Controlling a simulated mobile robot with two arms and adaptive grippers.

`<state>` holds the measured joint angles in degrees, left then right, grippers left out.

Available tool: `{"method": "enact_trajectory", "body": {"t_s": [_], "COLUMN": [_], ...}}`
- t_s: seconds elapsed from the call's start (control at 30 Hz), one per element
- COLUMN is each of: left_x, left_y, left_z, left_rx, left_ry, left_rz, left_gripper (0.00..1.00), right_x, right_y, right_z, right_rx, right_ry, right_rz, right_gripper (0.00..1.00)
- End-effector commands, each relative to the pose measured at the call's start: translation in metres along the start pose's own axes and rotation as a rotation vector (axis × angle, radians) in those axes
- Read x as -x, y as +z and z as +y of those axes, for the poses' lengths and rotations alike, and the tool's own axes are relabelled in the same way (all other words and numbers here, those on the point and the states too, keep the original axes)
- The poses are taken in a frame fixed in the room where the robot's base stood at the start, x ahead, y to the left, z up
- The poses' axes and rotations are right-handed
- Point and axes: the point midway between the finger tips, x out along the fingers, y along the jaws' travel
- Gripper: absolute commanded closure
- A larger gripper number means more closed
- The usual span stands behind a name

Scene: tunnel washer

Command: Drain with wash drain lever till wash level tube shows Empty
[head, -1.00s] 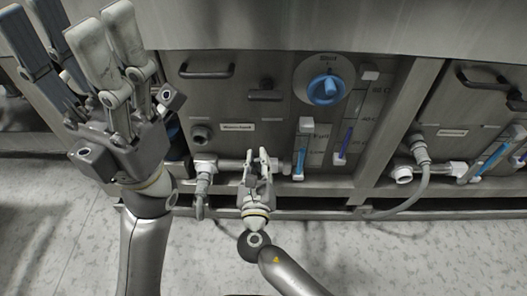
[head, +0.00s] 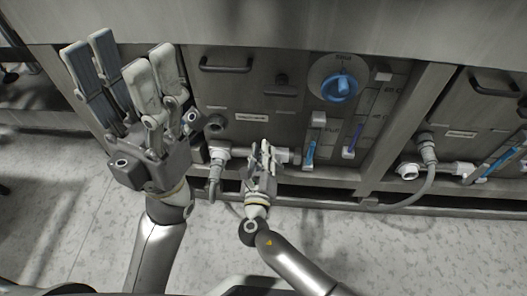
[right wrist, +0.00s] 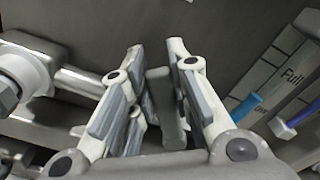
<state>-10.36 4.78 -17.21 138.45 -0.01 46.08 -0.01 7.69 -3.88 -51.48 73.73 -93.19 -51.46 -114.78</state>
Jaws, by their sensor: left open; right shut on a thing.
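My right gripper (head: 264,150) is shut on a flat grey lever (right wrist: 166,105) at the drain pipe below the panel. In the head view its fingers mostly hide the lever. The wash level tube (head: 311,150) stands just right of this gripper, with blue liquid in its lower part. In the right wrist view the liquid top (right wrist: 246,104) is below the "Full" mark; the tube's lower end is hidden by the gripper. My left gripper (head: 125,80) is open and empty, held up left of the panel, with its fingers spread.
A blue dial (head: 340,87) sits above the tubes. A second tube with purple-blue liquid (head: 354,138) stands to the right. A white pipe elbow (head: 219,155) with a hose is left of my right gripper. A neighbouring panel has another hose (head: 428,165). The floor in front is clear.

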Motion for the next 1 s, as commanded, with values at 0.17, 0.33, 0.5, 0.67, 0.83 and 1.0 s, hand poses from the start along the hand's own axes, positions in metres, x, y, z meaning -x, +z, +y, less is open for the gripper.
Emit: {"method": "enact_trajectory", "body": {"t_s": [0.17, 0.33, 0.5, 0.67, 0.83, 1.0], "left_x": [0.0, 0.0, 0.0, 0.001, 0.0, 0.0], "left_y": [0.0, 0.0, 0.0, 0.001, 0.001, 0.001], "left_z": [0.0, 0.0, 0.0, 0.0, 0.0, 0.0], "left_rx": [0.0, 0.001, 0.001, -0.001, 0.0, 0.0], "left_ry": [0.0, 0.0, 0.0, 0.001, 0.001, 0.0], "left_rz": [0.001, 0.0, 0.0, -0.004, -0.003, -0.002], "left_gripper": [0.46, 0.46, 0.46, 0.46, 0.46, 0.46], "right_x": [0.001, 0.0, 0.0, 0.004, 0.028, 0.065], "right_y": [-0.001, -0.001, 0.0, -0.001, -0.001, -0.002], "right_z": [0.001, 0.0, 0.0, 0.0, 0.001, 0.001], "right_rx": [0.0, -0.001, -0.001, -0.001, -0.003, -0.002], "right_ry": [0.002, 0.001, 0.001, 0.001, 0.002, 0.003], "right_rz": [0.002, 0.001, 0.001, 0.001, 0.003, 0.003], "right_gripper": [0.75, 0.59, 0.59, 0.59, 0.59, 0.59]}}
